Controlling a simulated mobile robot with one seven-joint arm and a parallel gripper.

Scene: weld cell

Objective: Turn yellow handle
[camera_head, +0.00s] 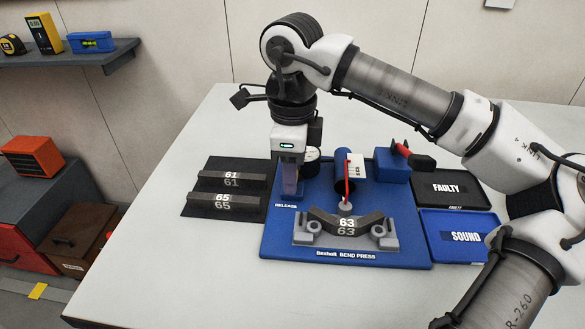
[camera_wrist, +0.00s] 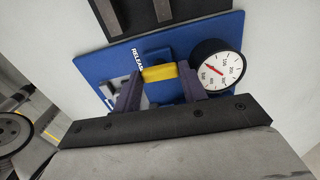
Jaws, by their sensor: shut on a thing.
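The yellow handle (camera_wrist: 158,73) lies between my gripper's two fingers in the wrist view, beside the word RELEASE on the blue press base. My gripper (camera_head: 290,190) points down at the left back of the bend press (camera_head: 280,247) and is shut on the handle. In the head view the fingers hide the handle. A round white gauge (camera_wrist: 222,62) with a red needle stands right of the handle in the wrist view. A bent dark bar marked 63 (camera_head: 325,222) rests on the press's grey supports, under the red-marked ram.
Dark bars marked 61 (camera_head: 245,181) and 65 (camera_head: 225,201) lie on a black mat to the left. A black FAULTY tray (camera_head: 480,199) and a blue SOUND tray (camera_head: 465,254) lie right of the press. The front left of the table (camera_head: 170,270) is clear.

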